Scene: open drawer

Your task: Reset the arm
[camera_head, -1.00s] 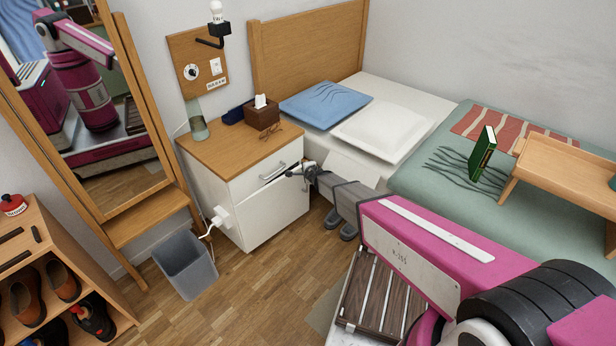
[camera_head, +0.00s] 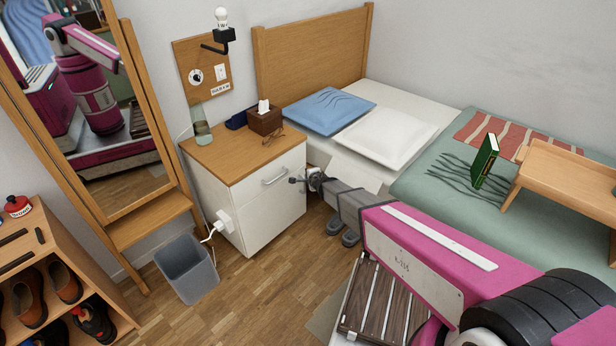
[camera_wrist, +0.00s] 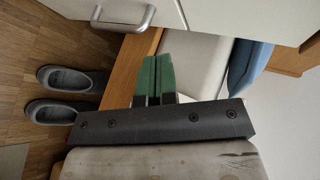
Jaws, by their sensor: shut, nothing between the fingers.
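My gripper (camera_head: 294,180) is at the end of my outstretched arm, just in front of the right side of the white nightstand (camera_head: 272,214). In the wrist view its green fingertips (camera_wrist: 153,76) are together with nothing between them. The nightstand's top drawer handle (camera_head: 275,176) is a silver bar, and it also shows in the wrist view (camera_wrist: 124,20). The gripper is apart from the handle. The drawer front looks about flush with the cabinet.
The bed (camera_head: 425,185) stands to the right with pillows, a green book (camera_head: 485,160) and a wooden tray table (camera_head: 570,185). Grey slippers (camera_wrist: 72,95) lie on the floor. A grey bin (camera_head: 187,268) stands left of the nightstand.

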